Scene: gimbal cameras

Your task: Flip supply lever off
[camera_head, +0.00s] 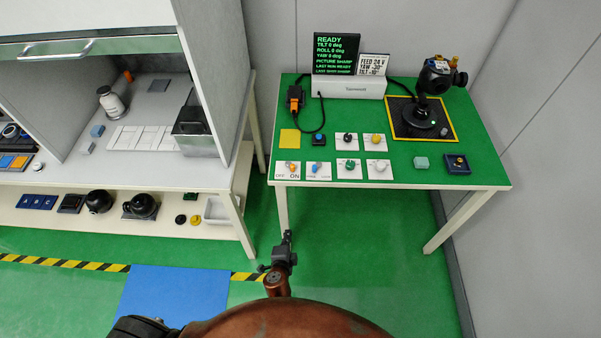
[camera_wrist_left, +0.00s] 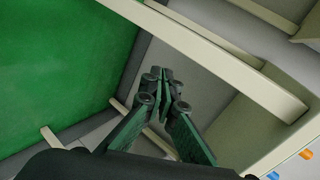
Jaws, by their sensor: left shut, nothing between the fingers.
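A small orange lever (camera_head: 291,168) stands on a white plate at the front left corner of the green table (camera_head: 437,150); "ON" is readable on the plate, the other wording is too small. A blue lever (camera_head: 316,167) stands on the plate to its right. My left gripper (camera_head: 288,236) is shut and empty, below and in front of the table's front edge, apart from both levers. In the left wrist view its fingertips (camera_wrist_left: 165,73) are together; the orange lever (camera_wrist_left: 305,155) and blue lever (camera_wrist_left: 271,175) are at the lower right corner. My right gripper is not in view.
Several knobs (camera_head: 348,165) share the panel. Behind them are a dark display (camera_head: 336,54) reading READY and a gimbal camera (camera_head: 437,77) on a black pad. A cable (camera_head: 322,112) lies on the table. A white bench (camera_head: 150,180) stands left.

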